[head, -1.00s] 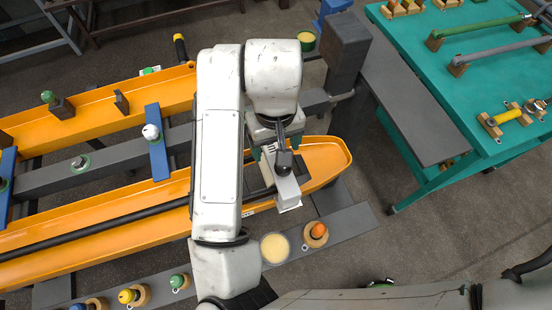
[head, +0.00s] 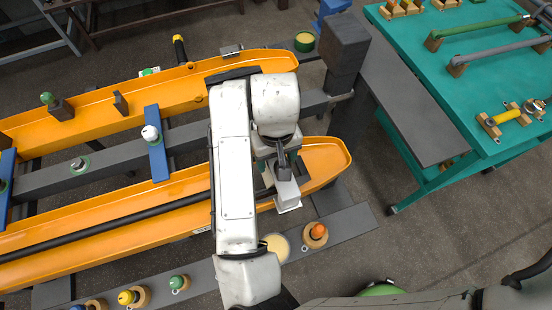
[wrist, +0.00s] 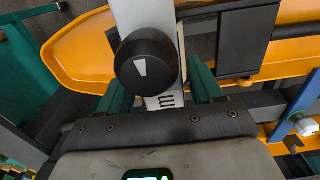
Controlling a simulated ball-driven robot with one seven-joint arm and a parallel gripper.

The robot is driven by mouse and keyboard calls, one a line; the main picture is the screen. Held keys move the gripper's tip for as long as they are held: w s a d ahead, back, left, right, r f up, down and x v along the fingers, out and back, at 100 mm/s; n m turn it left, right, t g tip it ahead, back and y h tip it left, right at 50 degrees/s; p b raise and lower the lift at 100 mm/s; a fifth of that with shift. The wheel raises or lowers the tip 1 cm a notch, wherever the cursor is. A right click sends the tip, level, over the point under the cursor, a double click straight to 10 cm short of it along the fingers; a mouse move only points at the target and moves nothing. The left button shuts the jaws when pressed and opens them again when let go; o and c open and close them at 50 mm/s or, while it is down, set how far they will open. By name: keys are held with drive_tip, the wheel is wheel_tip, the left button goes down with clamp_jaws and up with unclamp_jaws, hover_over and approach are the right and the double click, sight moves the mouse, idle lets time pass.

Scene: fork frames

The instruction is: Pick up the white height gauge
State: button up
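The white height gauge (head: 287,194) shows just below my gripper in the head view, beside the lower orange trough. In the wrist view its pale bar (wrist: 138,18) with dark scale marks rises in the middle, with a round black knob (wrist: 146,65) in front. My gripper (head: 279,155) is over the gauge's upper part. In the wrist view my gripper's green fingers (wrist: 161,92) stand apart, one on each side of the bar. Narrow dark gaps seem to show beside the bar, and the knob hides part of the space between the fingers.
The lower orange trough (head: 110,202) carries a long black rod. A grey strip (head: 345,222) below it holds an orange-topped knob (head: 318,231) and a pale round disc (head: 275,246). A grey post (head: 344,45) stands to the upper right. A teal table (head: 420,50) is at right.

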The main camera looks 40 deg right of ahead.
drive_tip(key=c, duration=1.1)
drive_tip(key=shift+r, duration=0.15)
